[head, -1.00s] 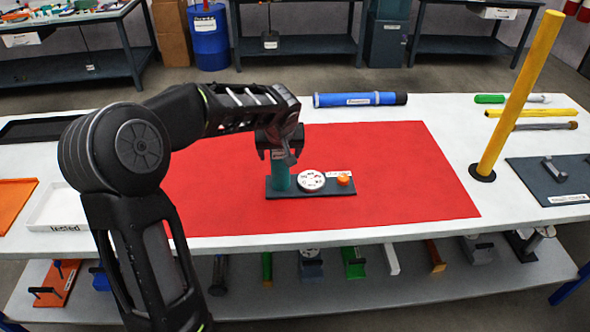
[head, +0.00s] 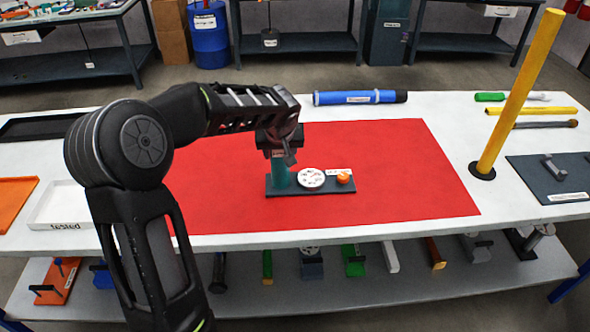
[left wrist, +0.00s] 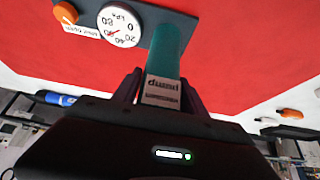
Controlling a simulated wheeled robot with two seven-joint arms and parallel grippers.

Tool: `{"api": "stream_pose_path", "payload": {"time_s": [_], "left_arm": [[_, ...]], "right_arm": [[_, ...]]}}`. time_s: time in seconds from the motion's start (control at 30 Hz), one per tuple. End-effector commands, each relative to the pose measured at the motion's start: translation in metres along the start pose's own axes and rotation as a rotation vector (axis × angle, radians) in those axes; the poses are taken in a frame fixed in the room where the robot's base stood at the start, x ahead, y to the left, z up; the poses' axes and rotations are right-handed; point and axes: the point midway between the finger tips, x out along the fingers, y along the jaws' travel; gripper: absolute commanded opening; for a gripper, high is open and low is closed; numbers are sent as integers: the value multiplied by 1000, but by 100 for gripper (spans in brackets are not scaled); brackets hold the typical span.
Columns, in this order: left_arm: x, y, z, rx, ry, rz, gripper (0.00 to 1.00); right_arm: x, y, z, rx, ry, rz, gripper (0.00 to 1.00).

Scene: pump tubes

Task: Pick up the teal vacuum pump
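The teal vacuum pump is an upright teal cylinder (head: 281,177) on a dark base plate (head: 318,193), with a round white gauge (head: 311,178) and an orange knob (head: 343,178). The base rests on the red mat. My left gripper (head: 281,154) is above the cylinder, its fingers down around the top end and hiding part of it. In the left wrist view the teal cylinder (left wrist: 167,50) and its pump label (left wrist: 162,91) stand between the two fingers (left wrist: 161,88), which look closed against its sides. My right gripper is not in view.
The red mat (head: 400,170) is clear around the pump. A white tray (head: 62,212) marked tested and an orange tray (head: 12,195) lie at the left. A blue tube (head: 345,98) lies behind the mat. A tall yellow tube (head: 520,90) stands at the right.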

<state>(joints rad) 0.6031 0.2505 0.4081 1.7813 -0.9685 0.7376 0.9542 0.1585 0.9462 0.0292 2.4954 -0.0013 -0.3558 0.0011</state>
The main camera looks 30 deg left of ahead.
Motion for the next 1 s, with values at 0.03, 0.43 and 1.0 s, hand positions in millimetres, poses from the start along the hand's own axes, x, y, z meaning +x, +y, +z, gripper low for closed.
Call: {"api": "stream_pose_path", "payload": {"time_s": [0.03,0.43,1.0], "left_arm": [[0,0,0,0,0,0,45],[0,0,0,0,0,0,12],[-1,0,-1,0,3,1,0]], "right_arm": [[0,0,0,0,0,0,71],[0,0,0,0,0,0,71],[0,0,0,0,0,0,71]]}}
